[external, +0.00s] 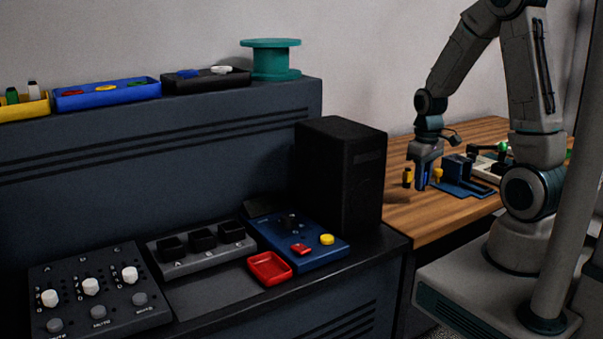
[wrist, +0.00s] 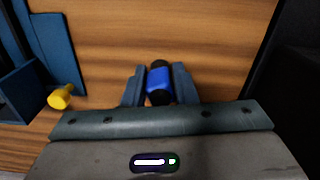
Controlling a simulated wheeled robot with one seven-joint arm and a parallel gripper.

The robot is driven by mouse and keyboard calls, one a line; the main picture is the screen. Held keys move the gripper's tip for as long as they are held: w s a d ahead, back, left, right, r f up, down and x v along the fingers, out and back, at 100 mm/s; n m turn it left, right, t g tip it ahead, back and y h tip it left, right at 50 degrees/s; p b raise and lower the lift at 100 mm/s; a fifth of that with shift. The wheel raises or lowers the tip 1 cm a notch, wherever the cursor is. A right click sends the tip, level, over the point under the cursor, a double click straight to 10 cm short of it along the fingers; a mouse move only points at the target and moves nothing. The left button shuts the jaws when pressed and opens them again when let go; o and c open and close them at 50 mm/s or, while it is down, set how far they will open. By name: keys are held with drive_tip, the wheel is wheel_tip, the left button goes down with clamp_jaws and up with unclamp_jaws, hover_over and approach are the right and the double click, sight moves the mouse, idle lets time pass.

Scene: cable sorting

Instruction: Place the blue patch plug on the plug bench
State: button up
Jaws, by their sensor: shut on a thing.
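My gripper (external: 424,176) is low over the wooden table in the external view. In the wrist view my gripper (wrist: 158,86) is shut on the blue patch plug (wrist: 159,83), a blue body with black ends between the two fingers. Wood shows beyond the plug; I cannot tell whether it touches the table. A blue bench-like fixture (external: 470,187), which may be the plug bench, lies on the table to the right of my gripper. Part of a blue fixture (wrist: 54,52) shows at the left of the wrist view.
A yellow plug-like piece (external: 408,177) is left of my gripper, and another yellow piece (external: 438,175) is right of it. A tall black box (external: 340,180) stands left of the wooden table (external: 440,228). A light tray (external: 490,168) with green parts is farther right.

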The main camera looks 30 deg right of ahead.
drive_tip(key=shift+a+f, duration=0.1)
drive_tip(key=shift+f, duration=2)
drive_tip(key=shift+f, duration=0.25)
drive_tip(key=o, duration=1)
drive_tip(key=shift+r, duration=0.1)
drive_tip(key=shift+r, duration=0.1)
